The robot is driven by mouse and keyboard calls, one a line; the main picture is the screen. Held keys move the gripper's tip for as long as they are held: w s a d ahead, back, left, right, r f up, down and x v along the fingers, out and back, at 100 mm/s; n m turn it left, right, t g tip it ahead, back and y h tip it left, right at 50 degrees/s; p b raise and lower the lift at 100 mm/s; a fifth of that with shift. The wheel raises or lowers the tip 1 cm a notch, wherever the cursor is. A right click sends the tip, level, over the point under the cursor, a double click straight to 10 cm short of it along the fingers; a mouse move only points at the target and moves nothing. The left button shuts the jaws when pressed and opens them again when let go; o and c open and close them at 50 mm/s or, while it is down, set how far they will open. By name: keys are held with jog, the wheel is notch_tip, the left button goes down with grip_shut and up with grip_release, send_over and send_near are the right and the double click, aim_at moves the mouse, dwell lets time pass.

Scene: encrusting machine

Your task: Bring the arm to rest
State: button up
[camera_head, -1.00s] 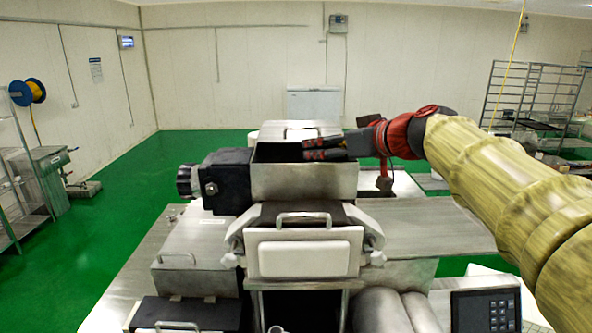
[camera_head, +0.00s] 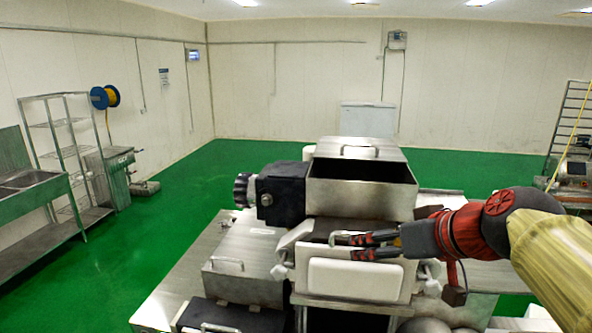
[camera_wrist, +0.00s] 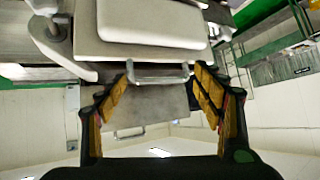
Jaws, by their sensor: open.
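My gripper (camera_head: 342,246) reaches in from the right in the head view, in front of the encrusting machine's open hopper (camera_head: 360,198). Its two dark-and-red fingers are apart, pointing left, with nothing held. The fingertips are close to a metal handle (camera_head: 350,236) above the white front block (camera_head: 355,278). In the wrist view my gripper (camera_wrist: 164,82) is open, and the handle (camera_wrist: 158,74) shows across the gap between the fingertips. I cannot tell whether the fingers touch it. My arm stretches away to the lower right of the head view.
A black motor housing (camera_head: 283,192) sits left of the hopper. A metal sink (camera_head: 30,185) and shelving stand at the left, and a rack (camera_head: 572,120) at the right. The green floor (camera_head: 215,200) left of the machine is clear.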

jog(key=s+d+f+m+g+h, duration=0.1)
jog(key=s+f+m+g+h, duration=0.25)
jog(key=s+f, duration=1.65)
notch_tip(320, 180, down, 22)
jog(key=b, duration=2.2)
jog(key=shift+w+d+n+g+b, duration=0.25)
jog(key=shift+n+g+b, duration=0.1)
jog(key=shift+n, duration=0.1)
